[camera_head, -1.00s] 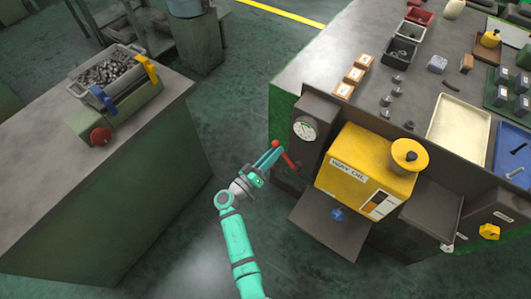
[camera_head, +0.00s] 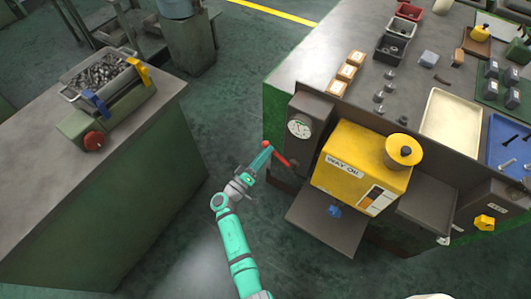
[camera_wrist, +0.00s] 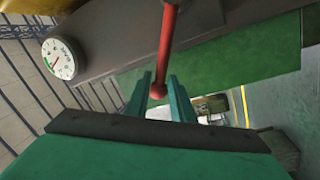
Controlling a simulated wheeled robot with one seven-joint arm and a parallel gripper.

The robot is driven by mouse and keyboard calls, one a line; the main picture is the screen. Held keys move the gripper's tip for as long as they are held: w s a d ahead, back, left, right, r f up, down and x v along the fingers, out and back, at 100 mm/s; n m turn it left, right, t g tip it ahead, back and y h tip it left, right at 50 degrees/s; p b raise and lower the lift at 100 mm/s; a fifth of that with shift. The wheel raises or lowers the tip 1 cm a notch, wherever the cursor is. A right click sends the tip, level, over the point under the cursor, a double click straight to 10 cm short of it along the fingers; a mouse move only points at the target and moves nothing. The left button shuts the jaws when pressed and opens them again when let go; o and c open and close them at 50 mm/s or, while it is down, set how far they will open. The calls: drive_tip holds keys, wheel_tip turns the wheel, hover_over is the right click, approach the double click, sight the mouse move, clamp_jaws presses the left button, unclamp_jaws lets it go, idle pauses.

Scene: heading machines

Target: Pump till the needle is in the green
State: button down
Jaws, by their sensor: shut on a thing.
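The pump's red lever (camera_head: 282,160) sticks out from the dark housing beside the yellow WAY OIL tank (camera_head: 358,165). In the wrist view the lever (camera_wrist: 167,45) ends in a round red knob between my fingertips. My gripper (camera_head: 267,148) is shut on that knob; it also shows in the wrist view (camera_wrist: 157,97). The round white gauge (camera_head: 299,128) sits on the housing above the lever. In the wrist view the gauge (camera_wrist: 59,58) shows a red needle and a green patch at its lower left; whether the needle lies within the green is too small to tell.
A dark shelf (camera_head: 325,225) juts out below the tank. The workbench behind holds a cream tray (camera_head: 450,128), a blue tray (camera_head: 510,145) and small parts. A grey table (camera_head: 150,110) with a bin stands at left. Open floor lies between.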

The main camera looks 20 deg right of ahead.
drive_tip(key=c, duration=1.7)
unclamp_jaws()
drive_tip(key=shift+w+a+r, duration=0.15)
drive_tip(key=shift+w+r, duration=0.15)
drive_tip(key=shift+c, duration=0.2)
drive_tip(key=shift+s+f, duration=0.1)
drive_tip(key=shift+f, duration=0.05)
drive_tip(key=shift+s, duration=0.1)
drive_tip(key=v, duration=1)
drive_tip(key=shift+a, duration=0.25)
drive_tip(key=shift+s, duration=0.15)
